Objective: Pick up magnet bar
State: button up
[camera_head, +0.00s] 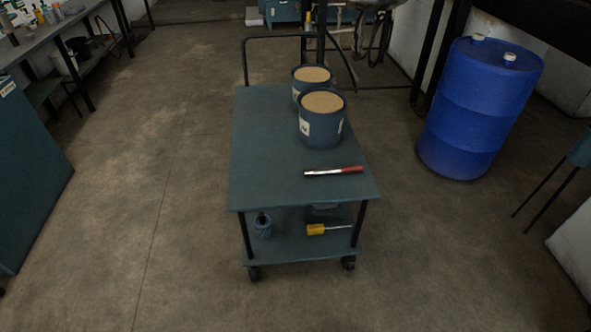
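A slim bar with a silver shaft and a red end (334,171), which looks like the magnet bar, lies flat on the top shelf of a blue-grey cart (262,160). It lies nearly crosswise near the front right of the shelf, with the red end to the right. It is in front of two blue tubs and apart from them. My gripper is not in view.
Two blue tubs with tan contents, a near one (321,130) and a far one (299,86), stand on the cart. A yellow-handled tool (317,230) lies on its lower shelf. A blue drum (471,110) stands right. Floor in front and left is clear.

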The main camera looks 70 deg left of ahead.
aim_at(353, 169)
jog(key=u, duration=2.25)
jog(key=k, duration=0.5)
jog(key=z, duration=0.75)
jog(key=i, duration=1.7)
jog(key=u, duration=1.1)
jog(key=i, duration=0.5)
jog(key=u, duration=0.65)
